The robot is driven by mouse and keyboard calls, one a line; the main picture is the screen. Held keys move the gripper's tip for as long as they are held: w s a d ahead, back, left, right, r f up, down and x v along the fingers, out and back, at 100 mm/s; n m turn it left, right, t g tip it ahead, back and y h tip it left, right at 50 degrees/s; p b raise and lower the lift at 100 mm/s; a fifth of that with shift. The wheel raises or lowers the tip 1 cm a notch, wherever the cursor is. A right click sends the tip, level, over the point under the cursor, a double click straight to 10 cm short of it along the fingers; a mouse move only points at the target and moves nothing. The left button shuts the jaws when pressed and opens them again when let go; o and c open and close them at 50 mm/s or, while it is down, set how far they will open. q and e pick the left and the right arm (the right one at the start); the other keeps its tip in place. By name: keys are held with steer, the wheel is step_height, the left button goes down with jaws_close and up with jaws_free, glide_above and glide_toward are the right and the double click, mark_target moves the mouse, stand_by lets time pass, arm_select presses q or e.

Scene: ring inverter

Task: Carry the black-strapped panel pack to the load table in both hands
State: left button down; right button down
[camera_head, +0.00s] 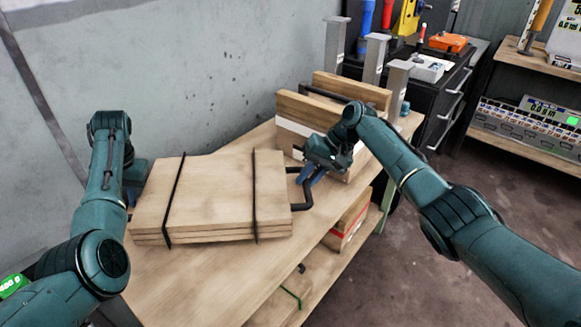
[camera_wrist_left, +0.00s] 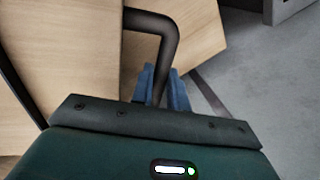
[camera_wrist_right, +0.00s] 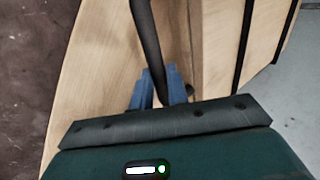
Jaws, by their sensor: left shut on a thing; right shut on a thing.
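The panel pack (camera_head: 215,192) is a flat stack of pale wooden panels with two black straps around it. It lies level over the wooden table; I cannot tell whether it touches the top. A dark bent handle (camera_head: 304,192) sticks out of its right end. My right gripper (camera_head: 310,175) is shut on that handle, which also shows between the blue fingers in the right wrist view (camera_wrist_right: 147,38). My left gripper is at the pack's left end, its fingers mostly hidden in the head view. The left wrist view shows its blue fingers (camera_wrist_left: 163,88) shut on the other handle (camera_wrist_left: 168,32).
The wooden table (camera_head: 205,280) has bare room in front of the pack. A white-banded pack (camera_head: 293,123) stands behind on the right, near grey posts (camera_head: 374,58). A red-banded pack (camera_head: 347,230) sits on the lower level. A grey wall (camera_head: 200,80) runs along the back.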

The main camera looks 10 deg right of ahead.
arm_select(q)
steer(key=shift+w+r, duration=0.1)
steer(key=shift+r, duration=0.05)
arm_select(e)
steer(key=shift+w+a+r, duration=0.1)
steer(key=shift+r, duration=0.1)
